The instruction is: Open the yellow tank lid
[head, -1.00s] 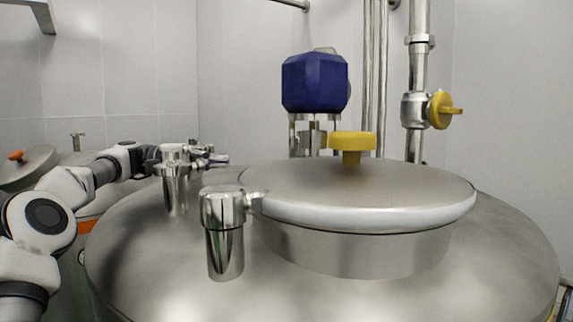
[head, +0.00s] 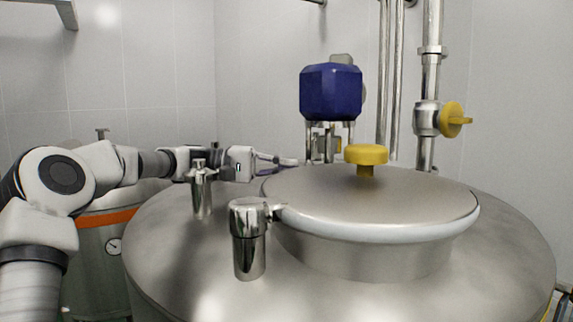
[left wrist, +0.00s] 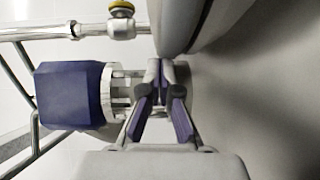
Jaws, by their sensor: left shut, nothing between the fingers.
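The round steel tank lid (head: 400,207) lies closed on the tank's raised neck, with a yellow knob (head: 366,155) on top. My left gripper (head: 290,162) is at the lid's back left edge, with its fingers partly hidden there. In the left wrist view my left gripper (left wrist: 162,75) is shut and empty, with its dark pads together. The lid's rim (left wrist: 178,22) is just beside the fingertips. I cannot tell whether they touch it. My right gripper is not in view.
A blue motor housing (head: 331,92) stands behind the lid, also close left in the left wrist view (left wrist: 70,97). Steel fittings (head: 248,240) rise from the tank top at left. Pipes with a yellow-handled valve (head: 452,119) run up the back wall.

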